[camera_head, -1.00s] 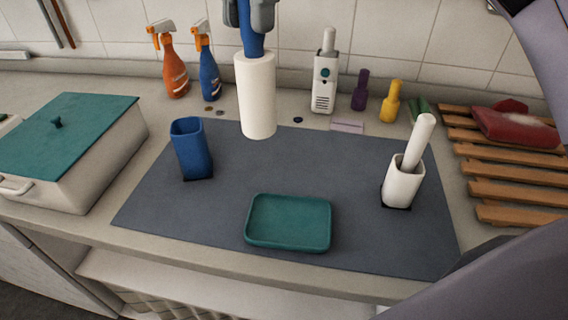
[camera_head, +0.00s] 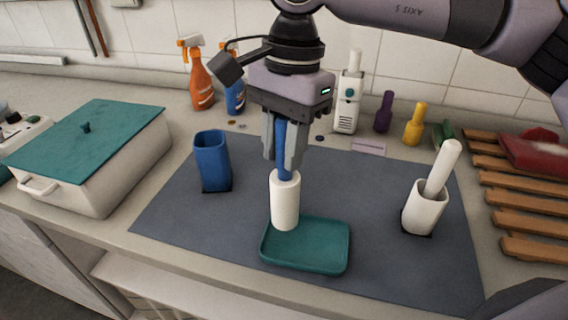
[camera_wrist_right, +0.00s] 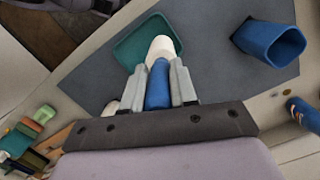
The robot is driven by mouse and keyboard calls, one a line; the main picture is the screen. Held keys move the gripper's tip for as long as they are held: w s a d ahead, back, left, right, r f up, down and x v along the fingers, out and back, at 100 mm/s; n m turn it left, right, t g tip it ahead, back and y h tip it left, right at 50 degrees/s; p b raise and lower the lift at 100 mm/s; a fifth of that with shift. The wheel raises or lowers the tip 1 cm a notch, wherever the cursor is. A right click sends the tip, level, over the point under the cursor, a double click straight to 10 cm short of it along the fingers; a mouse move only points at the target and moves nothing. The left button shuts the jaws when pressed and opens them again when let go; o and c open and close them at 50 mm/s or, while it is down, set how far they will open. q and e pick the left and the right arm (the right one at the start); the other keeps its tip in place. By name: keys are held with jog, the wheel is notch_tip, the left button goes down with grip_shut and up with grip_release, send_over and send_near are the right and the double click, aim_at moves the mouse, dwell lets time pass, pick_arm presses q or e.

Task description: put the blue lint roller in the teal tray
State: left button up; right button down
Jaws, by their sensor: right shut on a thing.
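The blue lint roller (camera_head: 285,203) has a blue handle and a white roll. It hangs upright, roll down, from my right gripper (camera_head: 284,158), which is shut on the handle. The roll overlaps the back left part of the teal tray (camera_head: 332,230) in the head view; I cannot tell whether it touches. The tray lies at the front of the grey mat. In the right wrist view the handle (camera_wrist_right: 158,88) is between the fingers, and the white roll end (camera_wrist_right: 163,46) is in front of the tray (camera_wrist_right: 138,42). My left gripper is not in view.
A blue cup (camera_head: 212,162) stands left on the mat (camera_head: 350,185). A white holder (camera_head: 420,212) with a white-handled item stands right. A lidded box (camera_head: 95,175) is at far left, a wooden rack (camera_head: 520,215) at far right. Bottles line the back.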

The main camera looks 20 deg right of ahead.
aim_at(283, 178)
jog(key=shift+f, duration=2.05)
jog(key=shift+f, duration=0.15)
jog(key=c, duration=0.9)
grip_release()
jog(key=r, duration=0.4)
jog(key=d+r, duration=0.1)
jog(key=r, duration=0.7)
jog(key=shift+w+d+r, duration=0.2)
jog(key=shift+w, duration=0.2)
